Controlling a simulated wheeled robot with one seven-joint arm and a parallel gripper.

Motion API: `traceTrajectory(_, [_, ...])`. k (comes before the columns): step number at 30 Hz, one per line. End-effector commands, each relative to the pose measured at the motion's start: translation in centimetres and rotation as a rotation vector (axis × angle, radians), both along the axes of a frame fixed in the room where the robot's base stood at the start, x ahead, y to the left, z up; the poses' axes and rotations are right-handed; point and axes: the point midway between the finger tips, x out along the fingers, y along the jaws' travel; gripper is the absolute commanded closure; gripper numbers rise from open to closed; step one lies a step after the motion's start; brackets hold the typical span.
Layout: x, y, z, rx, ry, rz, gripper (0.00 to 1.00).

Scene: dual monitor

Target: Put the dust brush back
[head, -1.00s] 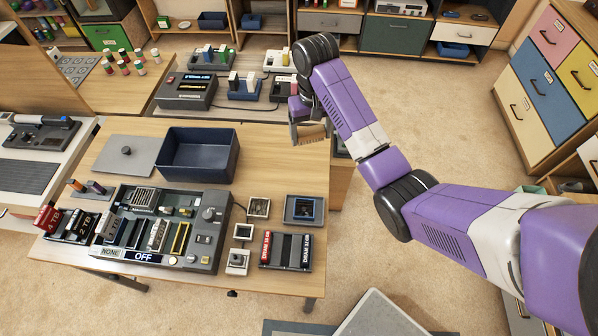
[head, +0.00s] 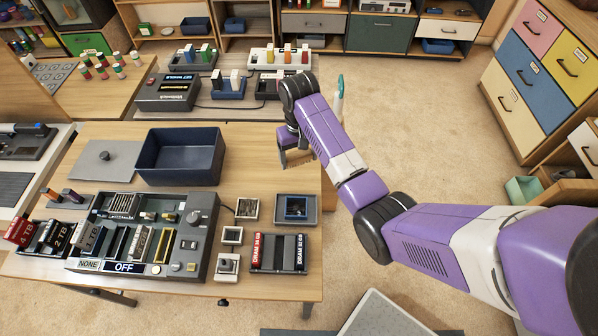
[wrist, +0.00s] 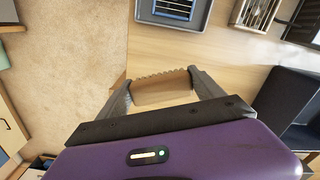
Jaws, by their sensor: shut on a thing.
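My gripper (wrist: 163,88) is shut on the dust brush (wrist: 162,90), a tan wooden piece with a jagged bristle edge, seen between the two grey fingers in the wrist view. In the head view, my gripper (head: 292,150) hangs at the back right of the wooden table (head: 268,160), to the right of the dark blue bin. The brush (head: 299,158) shows only in part below the gripper there. I cannot tell how high above the table top it is held.
The blue bin (head: 181,156) is open and empty, beside a grey lid plate (head: 105,158). A large grey console (head: 205,238), small trays (head: 297,208) and a DRAM rack (head: 279,252) fill the front. A teal-tipped item (head: 340,88) stands behind my arm. The table's back right is mostly clear.

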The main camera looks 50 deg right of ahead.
Motion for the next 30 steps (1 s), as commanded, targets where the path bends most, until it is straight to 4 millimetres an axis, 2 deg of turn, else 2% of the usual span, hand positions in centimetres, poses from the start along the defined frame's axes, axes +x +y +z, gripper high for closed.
traceTrajectory(3, [-0.1, 0.0, -2.0, 0.001, 0.003, -0.001, 0.61])
traceTrajectory(10, [-0.1, 0.0, -4.0, 0.001, 0.002, -0.001, 0.61])
traceTrajectory(16, [-0.1, 0.0, -6.6, 0.000, 0.002, 0.000, 0.61])
traceTrajectory(29, [0.0, 0.0, -7.4, 0.000, 0.000, -0.001, 0.61])
traceTrajectory(30, [0.0, 0.0, -7.4, 0.000, 0.000, -0.001, 0.21])
